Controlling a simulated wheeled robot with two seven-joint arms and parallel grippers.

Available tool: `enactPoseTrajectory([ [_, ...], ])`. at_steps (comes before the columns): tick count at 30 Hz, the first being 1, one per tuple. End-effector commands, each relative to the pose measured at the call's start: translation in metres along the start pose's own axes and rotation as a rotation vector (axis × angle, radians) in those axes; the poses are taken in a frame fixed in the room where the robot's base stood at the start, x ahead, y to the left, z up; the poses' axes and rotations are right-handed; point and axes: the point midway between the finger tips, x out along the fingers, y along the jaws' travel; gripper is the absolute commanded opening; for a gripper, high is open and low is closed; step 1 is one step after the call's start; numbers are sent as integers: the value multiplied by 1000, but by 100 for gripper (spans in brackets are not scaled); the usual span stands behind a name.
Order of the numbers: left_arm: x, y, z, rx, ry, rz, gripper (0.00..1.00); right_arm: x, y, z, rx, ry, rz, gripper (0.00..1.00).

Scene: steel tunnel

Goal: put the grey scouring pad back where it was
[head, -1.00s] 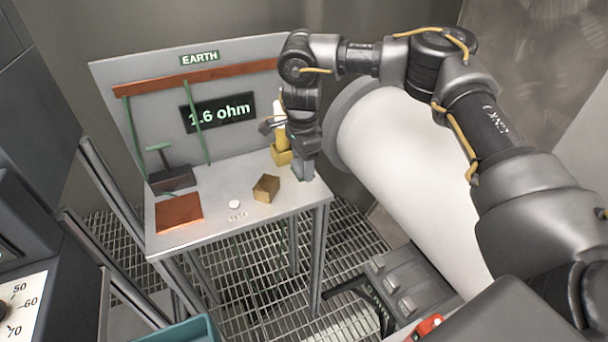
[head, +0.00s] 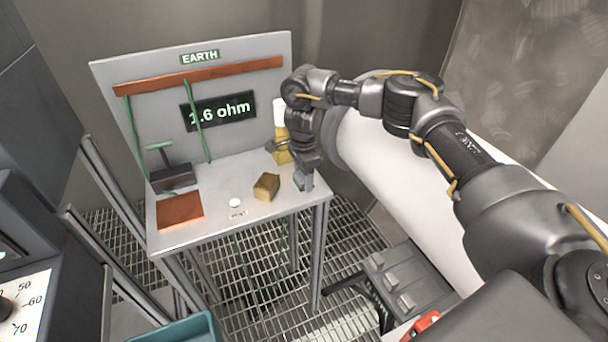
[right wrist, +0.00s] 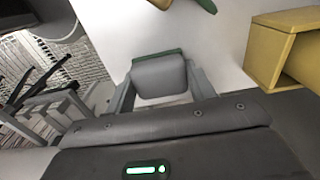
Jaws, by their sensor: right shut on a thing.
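My right gripper (head: 303,182) is low over the right end of the steel bench (head: 222,229), beside the brass-coloured block. It is shut on the grey scouring pad, which shows in the right wrist view as a grey pad (right wrist: 160,77) with a green edge between the two fingers. In the head view the pad is mostly hidden by the gripper. I cannot tell whether the pad touches the bench top. My left gripper is not in view.
A brass-coloured block (head: 266,187) and a white round piece (head: 235,202) lie on the bench. A yellow holder with a white-topped bottle (head: 280,117) stands behind my gripper. A copper plate (head: 180,211) is at left. A large white cylinder (head: 400,180) lies right of the bench.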

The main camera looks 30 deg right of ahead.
Motion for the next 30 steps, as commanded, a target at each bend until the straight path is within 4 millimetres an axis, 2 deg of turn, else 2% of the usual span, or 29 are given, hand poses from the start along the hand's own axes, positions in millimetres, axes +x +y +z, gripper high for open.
enactPoseTrajectory([
  [7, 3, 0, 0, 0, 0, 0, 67, 4, 0, 0, 0, 0, 0, 33],
  [8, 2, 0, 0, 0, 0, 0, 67, 4, 0, 0, 0, 0, 0, 57],
  [12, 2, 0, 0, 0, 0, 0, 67, 3, 0, 0, 0, 0, 0, 75],
  [22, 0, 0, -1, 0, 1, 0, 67, 0, 0, 0, 0, 0, 0, 76],
  [26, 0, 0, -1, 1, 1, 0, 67, -14, -1, 0, 0, 0, -5, 76],
  [30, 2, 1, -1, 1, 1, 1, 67, -43, -2, 0, -1, 1, -6, 76],
])
